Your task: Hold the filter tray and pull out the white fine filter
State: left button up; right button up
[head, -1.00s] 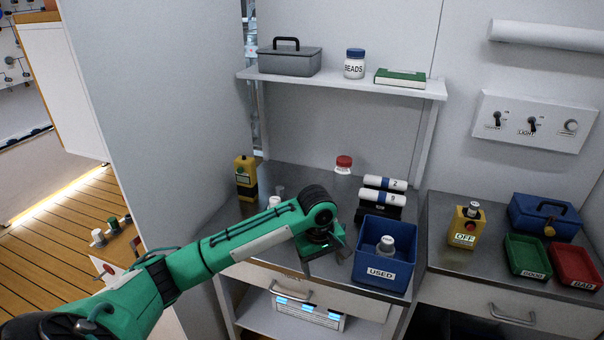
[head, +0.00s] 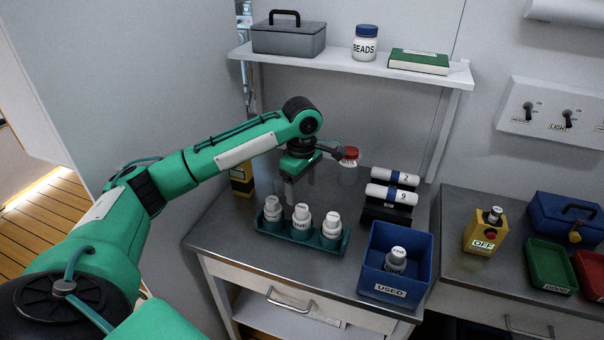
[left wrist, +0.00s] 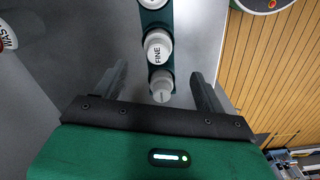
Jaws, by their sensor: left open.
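The teal filter tray (head: 300,236) stands on the metal counter and holds three white filters in a row. The white fine filter (head: 302,217) is the middle one; its FINE label reads clearly in the left wrist view (left wrist: 157,46). The other filters, left (head: 272,210) and right (head: 332,226), stand upright beside it. My left gripper (head: 303,182) is open and empty, above and behind the tray. In the left wrist view its two fingers (left wrist: 160,72) are apart, with the row of filters showing between and beyond them. My right gripper is not in view.
A blue USED bin (head: 417,270) with a white filter inside stands right of the tray. The shelf (head: 350,65) hangs above the arm. A yellow device (head: 242,180) stands at the back left.

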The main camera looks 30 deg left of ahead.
aim_at(302, 207)
pick_arm(q)
jog(key=f, duration=0.5)
jog(key=f+p, duration=0.1)
jog(key=f, duration=0.5)
jog(key=shift+w+a+f, duration=0.1)
jog(key=shift+w+a, duration=0.05)
jog(key=shift+a, duration=0.05)
jog(key=shift+c, duration=0.2)
jog(key=c, duration=1.1)
jog(key=o, duration=1.1)
jog(key=shift+o, duration=0.2)
notch_tip(302, 207, up, 14)
jog(key=b, duration=0.1)
jog(key=shift+f, duration=0.1)
